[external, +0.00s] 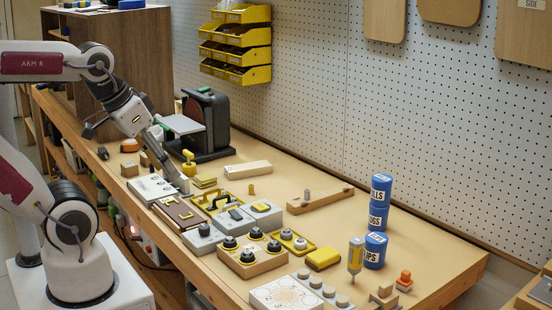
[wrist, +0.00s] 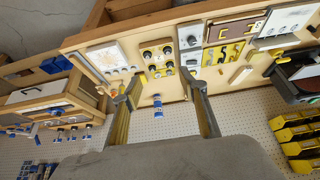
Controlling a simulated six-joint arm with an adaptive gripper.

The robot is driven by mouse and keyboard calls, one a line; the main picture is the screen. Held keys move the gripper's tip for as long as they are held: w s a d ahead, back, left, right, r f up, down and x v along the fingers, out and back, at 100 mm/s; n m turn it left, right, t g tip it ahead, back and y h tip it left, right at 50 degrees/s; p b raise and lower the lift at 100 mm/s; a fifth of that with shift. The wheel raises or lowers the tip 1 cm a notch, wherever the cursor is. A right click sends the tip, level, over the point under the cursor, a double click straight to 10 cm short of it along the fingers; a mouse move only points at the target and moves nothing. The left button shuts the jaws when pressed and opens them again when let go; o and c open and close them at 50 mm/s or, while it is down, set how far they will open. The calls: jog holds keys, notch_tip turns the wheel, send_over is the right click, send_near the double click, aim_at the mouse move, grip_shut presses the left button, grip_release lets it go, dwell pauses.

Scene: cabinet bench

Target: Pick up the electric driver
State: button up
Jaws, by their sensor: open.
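A yellow and grey upright tool (external: 355,256), which looks like the electric driver, stands near the right end of the bench, in front of the blue cans. My gripper (external: 181,186) is far to its left, pointing down over the boxes on the left half of the bench. In the wrist view my gripper (wrist: 165,90) has its two fingers wide apart with nothing held between them. I cannot clearly pick out the driver in the wrist view; the left finger may hide part of it.
Stacked blue cans (external: 380,190) stand behind the driver; a blue can also shows between the fingers in the wrist view (wrist: 158,106). A knob box (external: 250,260), a yellow block (external: 323,259) and a white box (external: 285,296) crowd the front. Bare bench (external: 430,250) lies right of the cans.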

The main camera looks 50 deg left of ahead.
aim_at(355, 263)
jog(key=w+d+f+m+t+h, duration=0.1)
jog(key=w+d+f+m+t, duration=0.15)
jog(key=w, duration=0.95)
jog(key=w+d+f+m+t, duration=0.1)
jog(key=w+d+f+t, duration=0.15)
jog(key=w, duration=0.95)
jog(key=w+d+f+m+t+h, duration=0.1)
jog(key=d+f+h, duration=0.3)
jog(key=d, duration=0.4)
jog(key=w+d+f+m+t+h, duration=0.2)
jog(key=w+d+f+t+h, duration=0.1)
jog(key=d, duration=0.5)
jog(key=shift+w+f+h, duration=0.35)
jog(key=shift+f+h, duration=0.45)
jog(key=shift+h, duration=0.2)
jog(key=shift+a+f, duration=0.1)
notch_tip(355, 263, down, 6)
jog(key=shift+f, duration=0.15)
